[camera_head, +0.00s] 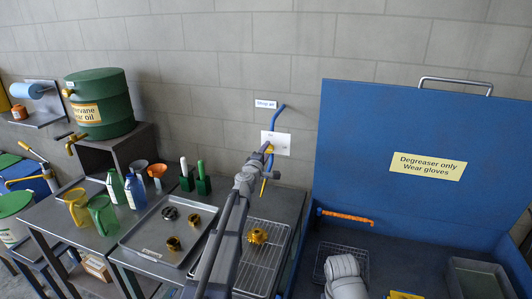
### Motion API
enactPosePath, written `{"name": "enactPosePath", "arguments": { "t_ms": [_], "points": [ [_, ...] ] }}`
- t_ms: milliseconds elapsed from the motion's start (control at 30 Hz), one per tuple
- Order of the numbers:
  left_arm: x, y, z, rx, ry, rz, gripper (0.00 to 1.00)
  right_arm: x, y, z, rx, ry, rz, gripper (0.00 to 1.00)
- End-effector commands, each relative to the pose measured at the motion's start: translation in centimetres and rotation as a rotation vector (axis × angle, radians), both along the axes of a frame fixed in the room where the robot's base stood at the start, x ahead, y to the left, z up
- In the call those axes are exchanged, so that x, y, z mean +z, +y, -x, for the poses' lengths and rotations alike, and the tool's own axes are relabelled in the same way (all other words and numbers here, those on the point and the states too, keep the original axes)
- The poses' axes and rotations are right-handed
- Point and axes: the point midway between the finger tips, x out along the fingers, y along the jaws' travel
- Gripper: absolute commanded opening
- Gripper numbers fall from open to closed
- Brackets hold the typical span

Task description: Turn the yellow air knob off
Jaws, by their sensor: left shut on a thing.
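The yellow air knob (269,149) is on the back wall, in front of a white card (281,141) and below a bent blue pipe (277,117). It is small and partly hidden by my gripper, so its exact angle is hard to read. My left gripper (264,157) reaches up from the bottom middle and is shut on the knob. Part of my right arm shows at the bottom, right of the middle; its fingers cannot be seen.
A blue degreaser tank with a raised lid (400,130) stands on the right. Metal tables hold a tray (148,243) of parts, a wire rack (265,262) with a golden gear (257,235), bottles and jugs. A green oil drum (103,104) stands at left.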

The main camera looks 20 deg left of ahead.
Motion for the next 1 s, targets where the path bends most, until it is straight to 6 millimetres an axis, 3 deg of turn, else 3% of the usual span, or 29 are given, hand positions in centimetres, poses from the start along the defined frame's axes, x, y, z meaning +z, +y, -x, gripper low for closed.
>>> {"name": "enactPosePath", "arguments": {
  "t_ms": [333, 367, 600, 1000],
  "points": [
    [-0.03, -0.07, 0.06, -0.001, 0.0, -0.006, 0.0, -0.02, 0.0, 0.0, 0.0, 0.0, 0.0, 0.79],
    [-0.03, -0.07, 0.06, -0.001, 0.0, -0.006, 0.53, -0.03, 0.0, 0.0, 0.0, 0.0, 0.0, 0.79],
    [-0.02, -0.05, 0.04, -0.001, 0.0, -0.004, 0.8, -0.02, 0.0, 0.0, 0.0, 0.0, 0.0, 0.79],
    [-0.01, -0.01, 0.64, 0.0, 0.0, -0.003, 0.81, -0.01, 0.0, 0.0, 0.0, 0.0, 0.0, 0.79]
  ]
}}
